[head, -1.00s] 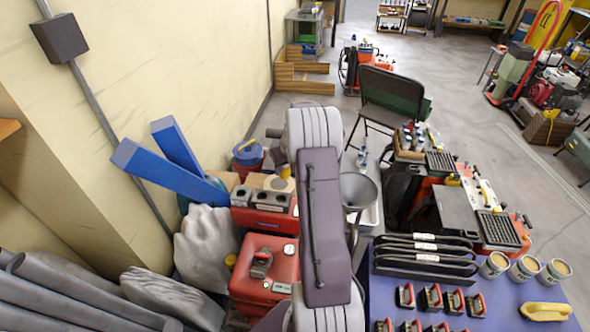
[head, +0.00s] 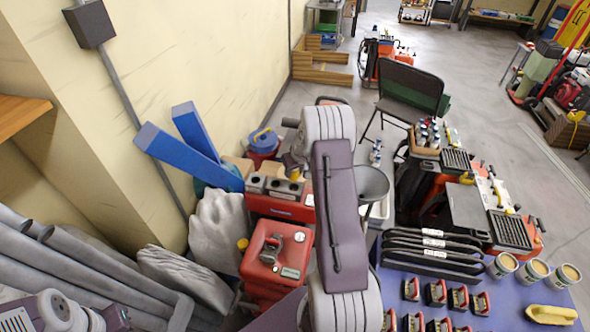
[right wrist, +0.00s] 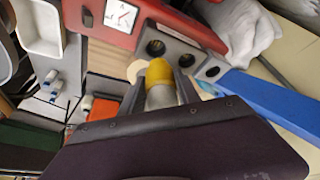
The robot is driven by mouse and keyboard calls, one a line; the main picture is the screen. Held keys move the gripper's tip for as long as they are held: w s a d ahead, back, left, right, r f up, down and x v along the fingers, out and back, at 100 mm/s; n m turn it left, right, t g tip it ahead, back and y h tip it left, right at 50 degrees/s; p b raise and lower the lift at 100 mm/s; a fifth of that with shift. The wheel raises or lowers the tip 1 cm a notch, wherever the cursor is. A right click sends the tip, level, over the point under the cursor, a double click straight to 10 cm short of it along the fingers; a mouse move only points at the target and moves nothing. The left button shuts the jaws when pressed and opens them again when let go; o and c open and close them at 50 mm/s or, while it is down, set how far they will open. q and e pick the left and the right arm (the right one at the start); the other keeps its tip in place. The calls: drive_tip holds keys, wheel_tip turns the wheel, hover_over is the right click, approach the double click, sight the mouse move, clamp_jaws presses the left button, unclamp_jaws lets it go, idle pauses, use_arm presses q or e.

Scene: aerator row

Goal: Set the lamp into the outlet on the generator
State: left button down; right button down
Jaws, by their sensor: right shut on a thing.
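The generator (head: 285,211) is a red unit with a grey outlet block (head: 276,187) on top, beside the wall. The wrist view shows the block's round dark outlets (right wrist: 187,60) and a white-faced gauge. My right gripper (right wrist: 164,84) is shut on the lamp (right wrist: 160,72), which has a yellow top and a pale grey body. The lamp is close to the outlet block; whether it touches is not clear. In the head view my right arm hides much of the gripper and the lamp. My left gripper is not in view.
A red unit with a black handle (head: 277,252) stands in front of the generator. Blue beams (head: 190,160) lean behind and left of it, and grey sacks (head: 215,228) lie left. A funnel (head: 371,184) and a blue table (head: 480,308) are to the right.

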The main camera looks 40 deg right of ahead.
drive_tip(key=shift+f+b, duration=0.65)
drive_tip(key=shift+f, duration=0.55)
drive_tip(key=shift+f+b, duration=2.2)
drive_tip(key=shift+b, duration=0.05)
drive_tip(key=c, duration=0.8)
unclamp_jaws()
drive_tip(key=p+v, duration=0.1)
drive_tip(key=v, duration=0.8)
